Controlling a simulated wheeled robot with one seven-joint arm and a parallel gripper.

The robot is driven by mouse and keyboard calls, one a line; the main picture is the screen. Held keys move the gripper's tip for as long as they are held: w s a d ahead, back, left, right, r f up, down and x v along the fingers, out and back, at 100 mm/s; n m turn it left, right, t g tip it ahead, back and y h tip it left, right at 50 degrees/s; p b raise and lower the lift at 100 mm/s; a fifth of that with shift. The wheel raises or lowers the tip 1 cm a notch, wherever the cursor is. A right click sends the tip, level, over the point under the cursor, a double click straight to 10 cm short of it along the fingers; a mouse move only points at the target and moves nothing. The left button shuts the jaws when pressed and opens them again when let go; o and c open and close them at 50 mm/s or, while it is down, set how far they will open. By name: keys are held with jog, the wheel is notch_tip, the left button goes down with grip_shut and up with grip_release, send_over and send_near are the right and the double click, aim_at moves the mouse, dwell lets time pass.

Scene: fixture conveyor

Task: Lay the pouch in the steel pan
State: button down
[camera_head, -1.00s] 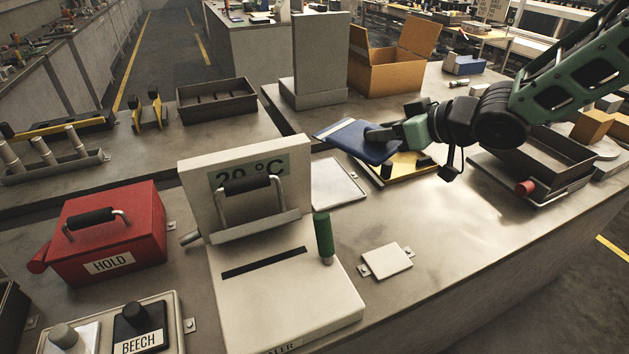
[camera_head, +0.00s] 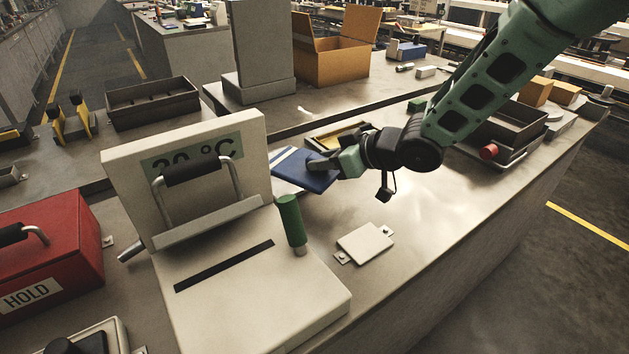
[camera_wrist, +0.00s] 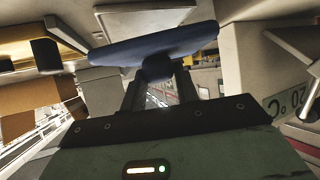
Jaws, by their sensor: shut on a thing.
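The pouch (camera_head: 298,170), flat and dark blue with a pale stripe, is in my gripper (camera_head: 325,165). My gripper is shut on its right edge and holds it above the bench, just right of the white sealer. In the wrist view the pouch (camera_wrist: 150,45) spans edge-on across the fingers (camera_wrist: 158,82). A dark grey open rectangular pan (camera_head: 505,128) stands at the right of the bench, well apart from the pouch. Another dark open tray (camera_head: 150,103) lies at the back left. I cannot tell from looks which one is the steel pan.
The white sealer (camera_head: 250,280) with its upright panel and green-handled lever (camera_head: 290,222) stands close left. A yellow-floored tray (camera_head: 340,134) lies behind my gripper. A small white plate (camera_head: 365,243) is in front.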

aim_at(336, 180)
jog(key=shift+f, duration=2.6)
jog(key=shift+f, duration=0.2)
jog(key=c, duration=1.1)
grip_release()
jog(key=shift+o, duration=0.2)
jog(key=shift+r, duration=0.15)
